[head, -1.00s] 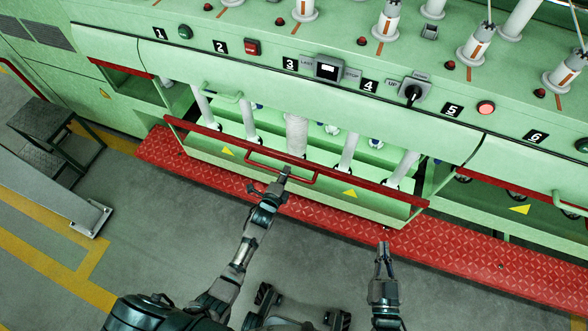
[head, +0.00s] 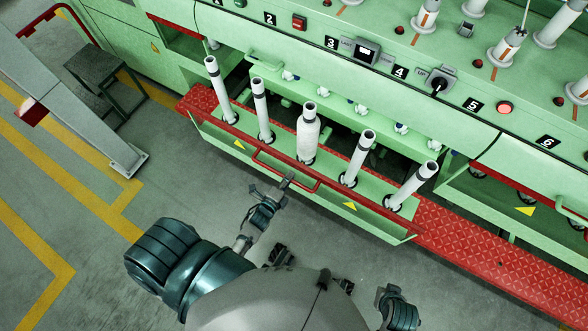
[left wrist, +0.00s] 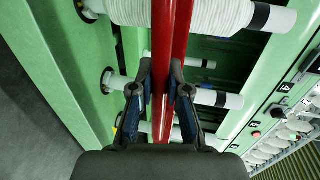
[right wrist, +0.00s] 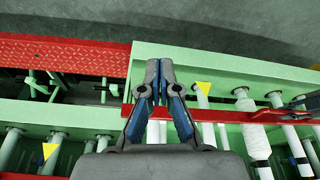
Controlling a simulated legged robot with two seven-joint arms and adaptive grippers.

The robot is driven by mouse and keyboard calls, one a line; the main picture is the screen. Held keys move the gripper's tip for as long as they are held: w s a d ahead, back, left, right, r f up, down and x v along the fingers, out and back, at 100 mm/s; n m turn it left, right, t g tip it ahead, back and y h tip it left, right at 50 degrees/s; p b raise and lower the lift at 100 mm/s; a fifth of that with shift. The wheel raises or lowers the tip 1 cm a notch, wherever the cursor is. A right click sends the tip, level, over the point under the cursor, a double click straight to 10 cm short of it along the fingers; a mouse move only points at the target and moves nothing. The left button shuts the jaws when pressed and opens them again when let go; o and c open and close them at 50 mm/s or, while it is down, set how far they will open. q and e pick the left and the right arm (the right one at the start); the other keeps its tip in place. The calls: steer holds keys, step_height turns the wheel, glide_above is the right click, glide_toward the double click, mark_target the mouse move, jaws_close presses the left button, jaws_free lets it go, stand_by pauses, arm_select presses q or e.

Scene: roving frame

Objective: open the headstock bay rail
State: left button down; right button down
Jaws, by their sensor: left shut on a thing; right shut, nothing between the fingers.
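The headstock bay rail is a green drawer front (head: 328,203) with a red rail and a red loop handle (head: 304,190). It stands pulled out from the green machine, with several upright white rods in its tray, the middle one wound thick. My left gripper (head: 287,180) is at the handle. In the left wrist view its fingers (left wrist: 160,88) are shut around a red bar (left wrist: 165,35). My right gripper shows in the right wrist view (right wrist: 153,70), its fingertips together and empty, apart from the rail. In the head view my right arm is low at the right, its fingertips unclear.
Numbered controls (head: 366,50) line the machine front above the bay. A red tread-plate step (head: 470,245) runs along its foot. A dark stool (head: 100,80) and a grey beam (head: 75,95) stand at left. Grey floor with yellow lines lies open at lower left.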

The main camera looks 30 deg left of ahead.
arm_select(q)
steer(key=s, duration=0.3)
steer(key=shift+d+f, duration=0.1)
steer(key=shift+f, duration=0.2)
steer(key=c, duration=1.1)
jaws_free()
steer(key=shift+w, duration=0.1)
steer(key=shift+c, duration=0.2)
steer(key=shift+w+r, duration=0.1)
steer(key=v, duration=1.2)
